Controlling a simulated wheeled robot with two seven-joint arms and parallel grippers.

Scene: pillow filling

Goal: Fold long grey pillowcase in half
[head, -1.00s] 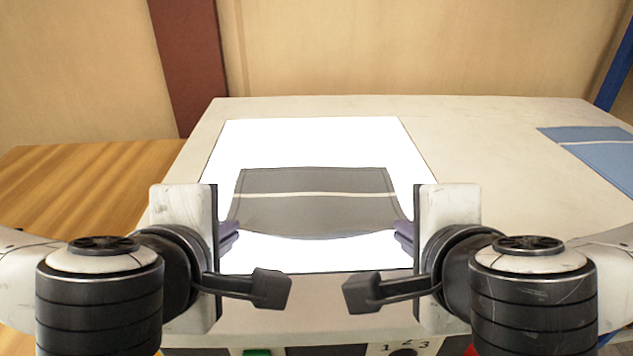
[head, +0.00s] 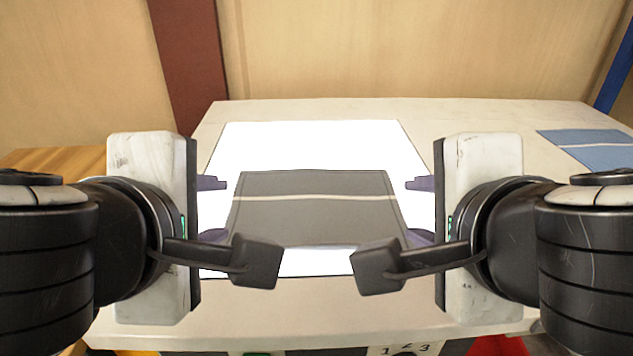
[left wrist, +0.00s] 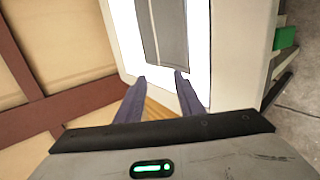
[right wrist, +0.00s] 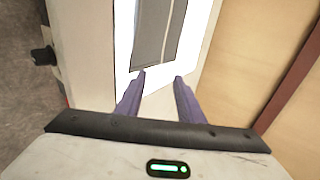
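The grey pillowcase (head: 315,220) lies on the bright white panel with a pale stripe across it. Its near edge runs nearly straight, and I cannot tell how its layers lie. My left gripper (head: 212,210) is open just left of the pillowcase, fingers apart and empty. My right gripper (head: 418,211) is open just right of it, also empty. The pillowcase shows ahead of the open fingers in the left wrist view (left wrist: 168,30) and the right wrist view (right wrist: 152,40).
The white panel (head: 310,145) lies on a pale table (head: 480,130). A blue cloth (head: 590,148) with a pale stripe lies at the table's far right. The table between panel and blue cloth is clear. A wooden surface (head: 50,160) stands at the left.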

